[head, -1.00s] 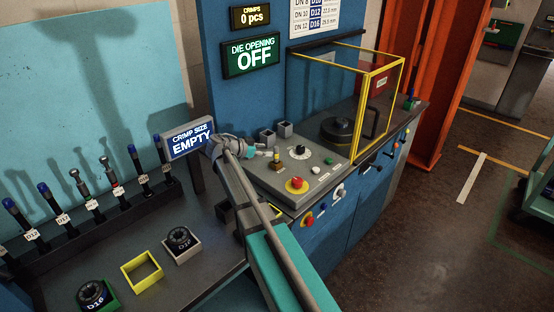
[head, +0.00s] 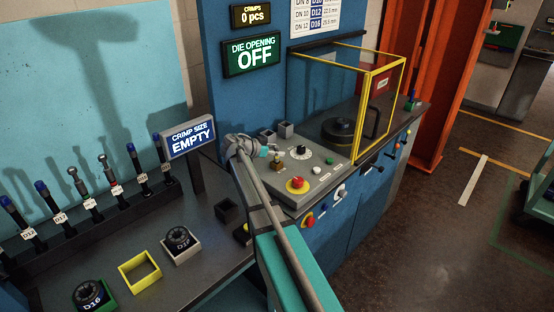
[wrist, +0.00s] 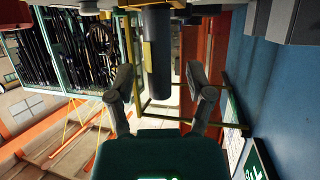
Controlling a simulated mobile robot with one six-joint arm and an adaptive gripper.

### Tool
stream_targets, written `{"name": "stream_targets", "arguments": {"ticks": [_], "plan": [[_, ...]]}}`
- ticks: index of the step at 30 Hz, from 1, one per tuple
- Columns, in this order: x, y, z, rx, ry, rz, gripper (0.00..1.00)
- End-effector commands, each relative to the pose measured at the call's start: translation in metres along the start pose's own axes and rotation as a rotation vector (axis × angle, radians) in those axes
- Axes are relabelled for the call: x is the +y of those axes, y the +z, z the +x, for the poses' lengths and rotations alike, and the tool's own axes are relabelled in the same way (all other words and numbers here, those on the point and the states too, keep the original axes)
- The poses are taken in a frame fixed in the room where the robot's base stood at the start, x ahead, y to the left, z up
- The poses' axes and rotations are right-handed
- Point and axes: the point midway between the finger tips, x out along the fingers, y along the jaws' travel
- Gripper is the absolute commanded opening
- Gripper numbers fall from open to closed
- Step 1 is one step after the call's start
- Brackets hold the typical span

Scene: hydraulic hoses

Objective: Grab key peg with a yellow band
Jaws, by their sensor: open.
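A small key peg with a yellowish part (head: 277,161) stands on the grey control panel beside the black dial. A dark cylinder (wrist: 158,55), which looks like this peg, shows between my fingers in the upside-down wrist view. A yellow strip runs beside it there, but I cannot tell whether it is the peg's band. My gripper (head: 265,151) is at the panel's left part, close to the peg. In the wrist view my gripper (wrist: 163,84) is open, with one finger on each side of the cylinder and gaps visible. Part of the peg is hidden in the head view.
A red emergency button (head: 296,184) and a black dial (head: 300,150) are near the peg. Two grey cups (head: 285,130) stand behind. A yellow-framed guard (head: 366,100) is to the right. The crimp size sign (head: 188,138) stands left, above a rack of pegs.

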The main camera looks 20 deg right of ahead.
Motion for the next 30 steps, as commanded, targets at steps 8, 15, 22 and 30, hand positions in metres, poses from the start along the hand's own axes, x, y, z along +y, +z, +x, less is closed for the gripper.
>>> {"name": "stream_targets", "arguments": {"ticks": [8,15,22,30], "plan": [[0.0003,-0.0004,0.0002,0.000,0.001,0.000,0.68],[0.0004,-0.0005,0.0006,0.000,0.001,0.001,0.47],[0.0005,-0.0006,0.0008,0.000,0.001,0.001,0.05],[0.0009,-0.0009,0.0016,0.000,0.003,0.001,0.00]]}}
